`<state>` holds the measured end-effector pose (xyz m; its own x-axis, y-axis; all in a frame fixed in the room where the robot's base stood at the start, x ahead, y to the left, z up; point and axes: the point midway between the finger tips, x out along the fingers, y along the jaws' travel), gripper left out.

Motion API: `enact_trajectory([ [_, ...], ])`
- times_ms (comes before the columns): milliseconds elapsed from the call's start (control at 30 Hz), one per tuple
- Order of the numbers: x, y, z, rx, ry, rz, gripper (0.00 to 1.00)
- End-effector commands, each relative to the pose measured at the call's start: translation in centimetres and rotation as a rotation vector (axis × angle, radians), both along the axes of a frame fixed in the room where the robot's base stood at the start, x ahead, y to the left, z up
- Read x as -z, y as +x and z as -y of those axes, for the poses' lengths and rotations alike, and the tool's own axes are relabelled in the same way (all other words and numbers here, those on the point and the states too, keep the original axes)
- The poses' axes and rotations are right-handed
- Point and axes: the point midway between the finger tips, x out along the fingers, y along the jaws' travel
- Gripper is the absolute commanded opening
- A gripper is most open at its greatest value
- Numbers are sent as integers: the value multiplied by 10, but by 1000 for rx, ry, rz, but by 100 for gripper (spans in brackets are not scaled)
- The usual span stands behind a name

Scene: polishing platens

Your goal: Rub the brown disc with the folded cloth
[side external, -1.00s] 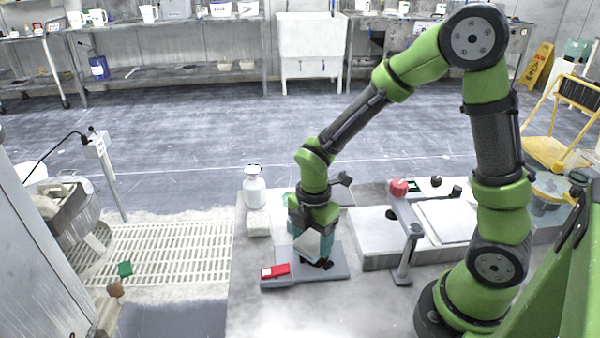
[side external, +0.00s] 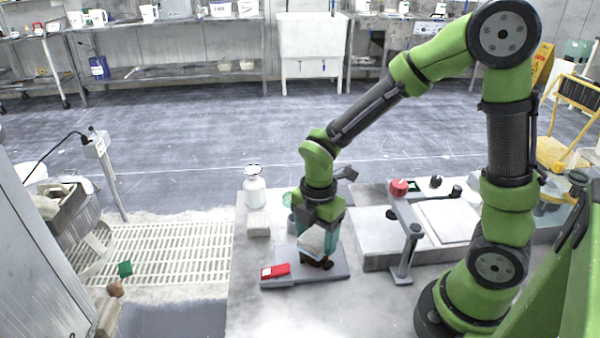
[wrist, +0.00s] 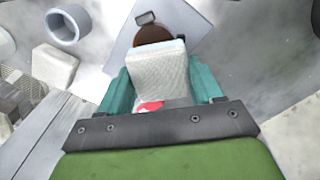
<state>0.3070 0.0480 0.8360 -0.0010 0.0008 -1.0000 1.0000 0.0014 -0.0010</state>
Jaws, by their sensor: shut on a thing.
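My gripper (side external: 319,237) has teal fingers and is shut on the folded cloth (wrist: 157,68), a pale, woven pad. In the side view the cloth (side external: 311,243) is tilted between the fingers, low over the grey plate (side external: 341,269). The brown disc (wrist: 152,35) shows beyond the cloth's far edge in the wrist view, and the cloth hides the rest of it. In the side view a dark brown part of the disc (side external: 326,265) shows just below the gripper. I cannot tell whether the cloth touches it.
A white bottle (side external: 254,188) and a pale block (side external: 258,224) stand behind. A grey-framed fixture (side external: 408,240) stands to the right. The bench front is clear.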

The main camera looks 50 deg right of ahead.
Motion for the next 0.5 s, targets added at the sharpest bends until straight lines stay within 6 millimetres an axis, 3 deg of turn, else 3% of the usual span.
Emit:
enact_trajectory([
  [500,-47,1,0,-2,0,3,37],
])
